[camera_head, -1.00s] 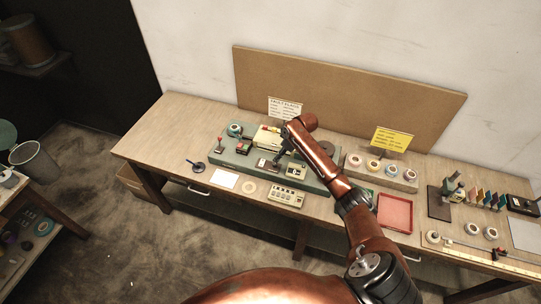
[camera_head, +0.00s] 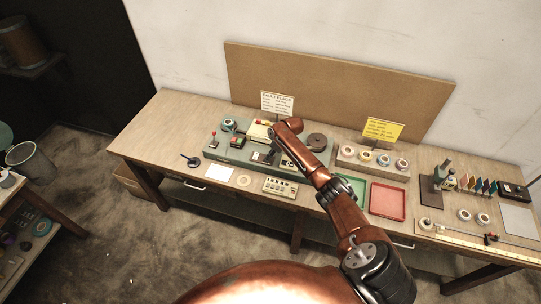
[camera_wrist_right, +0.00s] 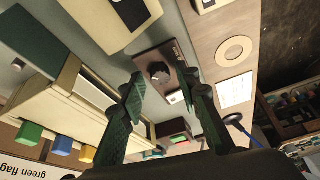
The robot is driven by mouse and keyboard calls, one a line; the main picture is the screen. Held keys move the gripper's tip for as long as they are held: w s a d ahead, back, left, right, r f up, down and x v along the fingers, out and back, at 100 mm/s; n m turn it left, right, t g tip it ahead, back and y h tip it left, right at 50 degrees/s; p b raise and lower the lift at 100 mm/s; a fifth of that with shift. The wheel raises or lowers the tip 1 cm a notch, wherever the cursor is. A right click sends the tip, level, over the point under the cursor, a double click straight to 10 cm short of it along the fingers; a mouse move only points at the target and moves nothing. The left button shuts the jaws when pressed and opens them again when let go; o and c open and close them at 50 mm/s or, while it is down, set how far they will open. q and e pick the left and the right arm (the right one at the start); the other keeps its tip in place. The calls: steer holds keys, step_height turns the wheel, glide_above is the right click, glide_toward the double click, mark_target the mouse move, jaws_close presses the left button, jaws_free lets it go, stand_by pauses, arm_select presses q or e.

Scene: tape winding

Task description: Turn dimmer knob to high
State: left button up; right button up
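The dimmer knob is a black round knob (camera_wrist_right: 158,72) on a brown plate (camera_wrist_right: 160,55) in the right wrist view. In the head view a small dark and light plate (camera_head: 263,157) on the green machine base (camera_head: 228,153) seems to be the same unit. My right gripper (camera_wrist_right: 160,82) has its two dark green fingers spread apart, one on each side of the knob in the picture. I cannot tell whether they touch it. In the head view my right arm reaches over the machine from the lower right, and its gripper is small and partly hidden. My left gripper is not in view.
A cream box (camera_head: 260,131) and a dark tape roll (camera_head: 317,142) stand close to the arm. A cream control box (camera_head: 281,187) lies in front. A red tray (camera_head: 387,200) and a rack of tape rolls (camera_head: 384,159) are to the right.

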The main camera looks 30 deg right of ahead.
steer(key=shift+w+f, duration=0.15)
steer(key=shift+w, duration=0.05)
steer(key=c, duration=0.3)
steer(key=shift+s, duration=0.15)
steer(key=c, duration=0.3)
jaws_close()
steer(key=shift+p, duration=0.3)
steer(key=shift+s+a+r+m+p, duration=0.1)
steer(key=shift+r+m+p, duration=0.1)
steer(key=shift+m+p, duration=0.4)
steer(key=m+h+p, duration=0.1)
steer(key=m+p, duration=0.2)
steer(key=p, duration=0.1)
steer(key=shift+a+h, duration=0.15)
steer(key=shift+h, duration=0.15)
steer(key=shift+a+m+h+p, duration=0.1)
steer(key=shift+m+h+p, duration=0.3)
steer(key=shift+m+p, duration=0.65)
arm_select(q)
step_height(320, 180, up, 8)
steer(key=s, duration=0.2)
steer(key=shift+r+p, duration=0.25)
steer(key=shift+p, duration=0.1)
arm_select(e)
steer(key=shift+f+m+h, duration=0.15)
steer(key=shift+m+h, duration=0.35)
steer(key=shift+m, duration=0.75)
